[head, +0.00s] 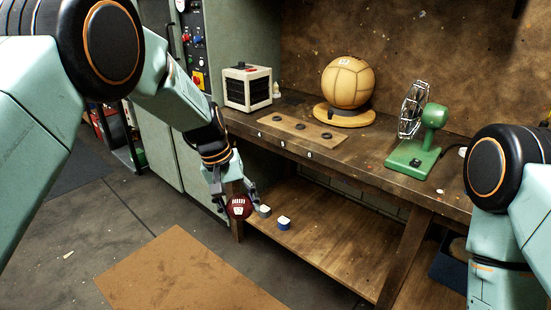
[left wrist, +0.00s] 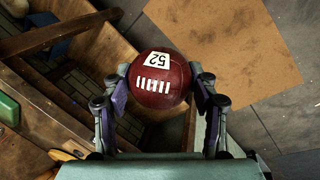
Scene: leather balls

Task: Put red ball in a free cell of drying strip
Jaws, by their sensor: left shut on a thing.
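The red ball (head: 239,207), dark red with white stripes and a white patch, is held between the fingers of my left gripper (head: 238,196). It hangs in front of the workbench's left end, below the level of the top. In the left wrist view the ball (left wrist: 160,92) sits between both fingertips, and its patch reads 52. The drying strip (head: 313,131) is a flat light-brown board on the bench top with three dark round cells in a row. No ball shows in any of them. My right gripper is out of view; only my right arm shows at the right.
On the bench (head: 365,164) stand a white box-shaped device (head: 247,88), a large tan ball (head: 347,83) on a round wooden stand, and a green fan (head: 420,140). Blue-and-white small items (head: 284,223) are on the lower shelf. A brown mat (head: 185,275) lies on the floor.

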